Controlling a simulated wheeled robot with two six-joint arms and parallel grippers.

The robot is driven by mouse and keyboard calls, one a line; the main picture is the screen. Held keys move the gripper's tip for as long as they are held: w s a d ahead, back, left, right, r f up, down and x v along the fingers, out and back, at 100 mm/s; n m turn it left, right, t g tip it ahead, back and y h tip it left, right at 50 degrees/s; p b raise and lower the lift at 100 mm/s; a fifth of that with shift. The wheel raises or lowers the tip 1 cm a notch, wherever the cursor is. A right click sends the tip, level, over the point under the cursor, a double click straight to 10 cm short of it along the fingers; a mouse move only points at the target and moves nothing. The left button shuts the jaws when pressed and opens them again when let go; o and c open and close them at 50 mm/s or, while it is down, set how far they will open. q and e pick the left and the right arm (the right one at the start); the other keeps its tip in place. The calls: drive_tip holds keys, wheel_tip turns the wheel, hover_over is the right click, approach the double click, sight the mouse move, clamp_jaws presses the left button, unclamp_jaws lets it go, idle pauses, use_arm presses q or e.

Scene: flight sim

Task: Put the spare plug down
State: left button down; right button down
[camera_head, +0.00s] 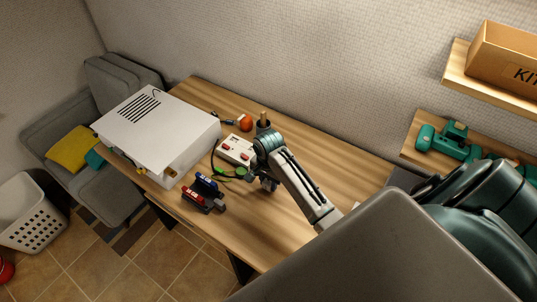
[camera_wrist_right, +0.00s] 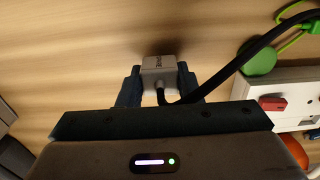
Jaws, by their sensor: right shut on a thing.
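My right gripper (camera_head: 268,184) is low over the wooden desk, just right of the white power strip. In the right wrist view its fingers (camera_wrist_right: 159,88) are shut on a grey plug (camera_wrist_right: 160,70) with small dark lettering, the spare plug. A dark cord leaves the plug's near end. A shadow lies on the wood by the plug; I cannot tell whether it touches the desk. In the head view my gripper and arm hide the plug. My left gripper is not in view.
The white power strip (camera_head: 237,150) with red switches also shows in the wrist view (camera_wrist_right: 280,95). A green round piece (camera_wrist_right: 260,56) and a black cable lie nearby. Blue (camera_head: 206,184) and red (camera_head: 196,198) pieces and a white box (camera_head: 158,130) are left. The desk's right (camera_head: 345,165) is clear.

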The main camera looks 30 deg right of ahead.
drive_tip(key=shift+f, duration=0.15)
drive_tip(key=shift+f, duration=0.4)
drive_tip(key=c, duration=1)
unclamp_jaws()
